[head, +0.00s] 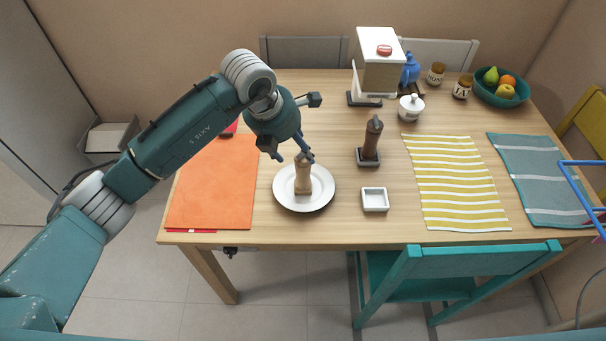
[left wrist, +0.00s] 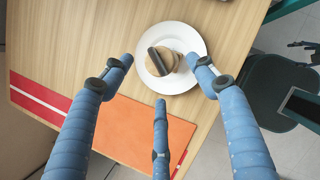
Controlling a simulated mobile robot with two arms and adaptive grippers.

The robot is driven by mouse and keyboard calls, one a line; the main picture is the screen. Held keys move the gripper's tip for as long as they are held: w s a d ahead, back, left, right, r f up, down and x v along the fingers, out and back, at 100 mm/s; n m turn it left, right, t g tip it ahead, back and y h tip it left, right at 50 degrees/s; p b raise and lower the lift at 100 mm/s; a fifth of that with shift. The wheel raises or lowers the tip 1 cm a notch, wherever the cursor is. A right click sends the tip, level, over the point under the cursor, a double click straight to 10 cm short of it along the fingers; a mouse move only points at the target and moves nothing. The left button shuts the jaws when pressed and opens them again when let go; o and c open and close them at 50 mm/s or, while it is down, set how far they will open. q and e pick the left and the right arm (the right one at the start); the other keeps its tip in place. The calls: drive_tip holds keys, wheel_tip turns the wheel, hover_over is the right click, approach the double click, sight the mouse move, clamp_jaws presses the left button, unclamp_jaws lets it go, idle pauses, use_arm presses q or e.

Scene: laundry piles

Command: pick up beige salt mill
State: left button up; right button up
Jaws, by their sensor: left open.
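The beige salt mill (head: 303,181) stands upright on a white plate (head: 284,197) near the table's front edge. My left gripper (head: 292,148) is open just above and behind the mill's top, its fingers pointing down. In the left wrist view the mill (left wrist: 174,66) is seen from above on the plate (left wrist: 192,42), with a dark strip across it. The three spread fingers of my left gripper (left wrist: 162,76) reach around the plate area, with nothing held between them. My right gripper is not seen.
A dark brown mill (head: 371,138) stands in a dark tray to the right. A small white square dish (head: 375,199) is near it. An orange cloth (head: 214,185) lies left of the plate. A teal chair (head: 470,257) stands at the front edge.

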sight(299, 155)
use_arm(q)
drive_tip(key=p+x, duration=0.2)
drive_tip(key=x, duration=0.2)
drive_tip(key=shift+d+f, duration=0.15)
drive_tip(key=shift+f, duration=0.25)
drive_tip(key=shift+w+f, duration=0.15)
drive_tip(key=shift+f, duration=0.15)
drive_tip(key=shift+r, duration=0.1)
clamp_jaws()
